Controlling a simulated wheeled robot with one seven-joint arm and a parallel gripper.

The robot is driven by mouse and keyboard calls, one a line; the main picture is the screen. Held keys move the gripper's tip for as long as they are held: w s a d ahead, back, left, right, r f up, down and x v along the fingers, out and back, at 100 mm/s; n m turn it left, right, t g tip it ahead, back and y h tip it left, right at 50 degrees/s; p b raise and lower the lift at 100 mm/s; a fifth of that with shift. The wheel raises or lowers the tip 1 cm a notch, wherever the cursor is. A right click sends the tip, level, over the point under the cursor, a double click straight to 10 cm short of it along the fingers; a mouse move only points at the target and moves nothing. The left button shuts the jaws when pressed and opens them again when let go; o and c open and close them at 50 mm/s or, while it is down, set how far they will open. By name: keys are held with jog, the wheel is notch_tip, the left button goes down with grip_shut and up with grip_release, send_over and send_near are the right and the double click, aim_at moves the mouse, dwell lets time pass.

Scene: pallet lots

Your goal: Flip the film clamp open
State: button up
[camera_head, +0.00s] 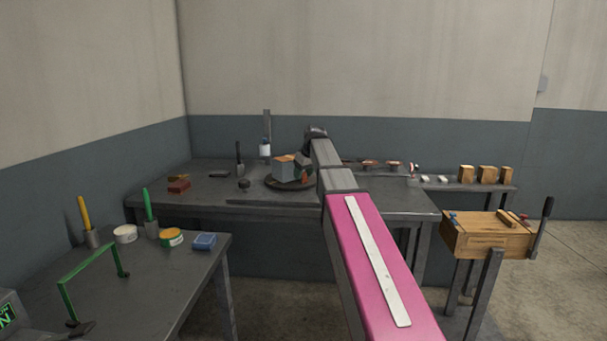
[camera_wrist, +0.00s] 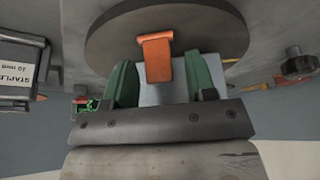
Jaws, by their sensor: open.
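The film clamp shows as an orange flap (camera_wrist: 157,60) in the wrist view, hanging from the edge of a dark round turntable (camera_wrist: 205,25). A pale block is partly visible behind the flap. My gripper (camera_wrist: 161,68) is open, with one green finger on each side of the flap and gaps between. Touching cannot be told. In the head view, the turntable (camera_head: 275,184) stands on the rear bench and carries a grey block with an orange-brown top (camera_head: 284,168). A small orange piece (camera_head: 305,179) shows at its right, beside my gripper, which my arm partly hides.
A staples box (camera_wrist: 20,65) is at left and a dark knob (camera_wrist: 299,65) at right in the wrist view. A wooden box (camera_head: 485,238) stands at right.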

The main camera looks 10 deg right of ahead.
jog(key=c, duration=0.9)
jog(key=shift+s+t, duration=0.15)
jog(key=shift+t, duration=0.15)
jog(key=t+y, duration=0.1)
jog(key=s+t, duration=0.1)
jog(key=shift+s+d+t+y, duration=0.1)
jog(key=shift+d+t+y, duration=0.25)
jog(key=shift+t+y, duration=0.05)
jog(key=shift+s+d+f+t+y, duration=0.1)
jog(key=shift+s+d+t+y, duration=0.1)
jog(key=shift+t+y, duration=0.4)
jog(key=shift+s+d+f+t+y, duration=0.1)
jog(key=shift+s+t+y, duration=0.15)
jog(key=shift+t, duration=0.65)
jog(key=shift+w, duration=0.1)
jog(key=o, duration=0.9)
